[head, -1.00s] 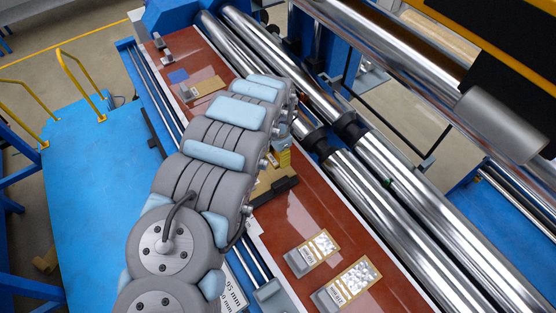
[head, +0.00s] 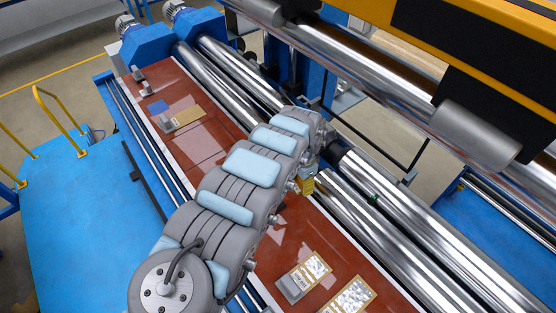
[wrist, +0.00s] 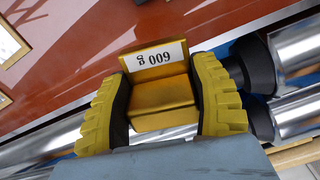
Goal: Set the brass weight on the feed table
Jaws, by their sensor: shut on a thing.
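The brass weight (wrist: 163,98) is a gold block with a white "600 g" label in the wrist view. My gripper (wrist: 165,95) is shut on it, with a yellow ribbed pad on each side. In the head view my gripper (head: 308,184) shows as a small yellow patch at the end of my arm, near the inner edge of the feed table beside the rollers; the weight is too small to make out there. The feed table (head: 285,235) is a long reddish-brown surface. In the wrist view its surface (wrist: 75,75) lies beyond the weight; contact cannot be told.
Shiny rollers (head: 390,220) run along the table's right side. Bare table lies between.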

